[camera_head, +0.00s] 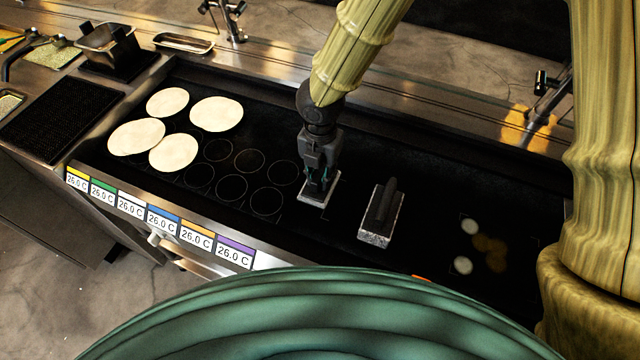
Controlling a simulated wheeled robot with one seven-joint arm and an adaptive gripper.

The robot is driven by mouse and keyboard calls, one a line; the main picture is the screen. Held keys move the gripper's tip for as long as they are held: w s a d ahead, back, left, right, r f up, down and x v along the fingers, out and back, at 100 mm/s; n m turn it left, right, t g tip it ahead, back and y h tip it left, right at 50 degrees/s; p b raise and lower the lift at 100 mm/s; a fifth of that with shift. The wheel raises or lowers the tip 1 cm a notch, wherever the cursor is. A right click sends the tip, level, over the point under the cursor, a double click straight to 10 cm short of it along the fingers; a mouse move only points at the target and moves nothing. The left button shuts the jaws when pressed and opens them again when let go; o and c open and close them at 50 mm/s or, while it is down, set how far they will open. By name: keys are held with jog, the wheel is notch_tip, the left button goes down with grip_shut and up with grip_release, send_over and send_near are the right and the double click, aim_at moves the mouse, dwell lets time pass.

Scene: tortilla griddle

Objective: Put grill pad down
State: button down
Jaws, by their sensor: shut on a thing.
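My gripper (321,178) points down over the middle of the black griddle (300,240). It is shut on a small pad with a pale flat base (318,192), which I take for the grill pad. The fingers hide most of the pad's top. The pad is at or just above the griddle surface; I cannot tell whether it touches. A second block with a dark handle and a grey speckled base (376,233) sits on the griddle to the right of my gripper.
Several tortillas (173,151) lie on the griddle's left part, beside empty marked circles (249,161). Small pale and brown rounds (488,245) lie at the right. Temperature labels (163,222) line the front edge. A metal container (108,40) stands at the back left.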

aim_at(321, 170)
jog(key=shift+w+f, duration=0.15)
jog(key=shift+f, duration=0.75)
jog(key=shift+d+f, duration=0.1)
jog(key=shift+f, duration=0.3)
jog(key=shift+f+p, duration=0.5)
jog(key=shift+f, duration=1.3)
jog(key=shift+f, duration=0.1)
jog(key=c, duration=1.3)
grip_release()
jog(key=shift+c, duration=0.2)
notch_tip(321, 170, up, 12)
jog(key=shift+f+b, duration=0.2)
jog(key=shift+b, duration=0.6)
jog(key=shift+r, duration=0.35)
